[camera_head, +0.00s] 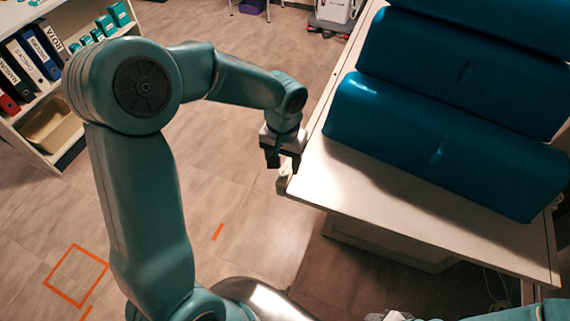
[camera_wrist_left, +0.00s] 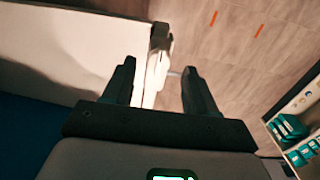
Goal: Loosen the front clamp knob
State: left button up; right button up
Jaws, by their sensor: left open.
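A pale clamp sits on the table's edge, just below my left gripper (camera_head: 283,160) in the head view. In the left wrist view the clamp (camera_wrist_left: 160,48) shows beyond the fingertips, with a short light pin (camera_wrist_left: 174,73) sticking out of its side. I cannot tell whether this pin is part of the front knob. My left gripper (camera_wrist_left: 157,80) is open, its two dark fingers apart, with the table edge and the pin seen between them. No contact can be made out. My right gripper is not in view.
The white table (camera_head: 400,205) carries large blue cushions (camera_head: 435,140). A shelf (camera_head: 60,150) with binders and boxes stands at the left. Orange marks (camera_head: 75,275) lie on the open floor between shelf and table. A cable (camera_head: 495,285) hangs at the lower right.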

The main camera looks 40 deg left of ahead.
aim_at(284, 173)
pick_arm(q)
notch_tip(284, 173, down, 2)
jog(key=shift+w+a+f, duration=0.1)
jog(key=shift+w+f, duration=0.05)
jog(key=shift+f, duration=0.3)
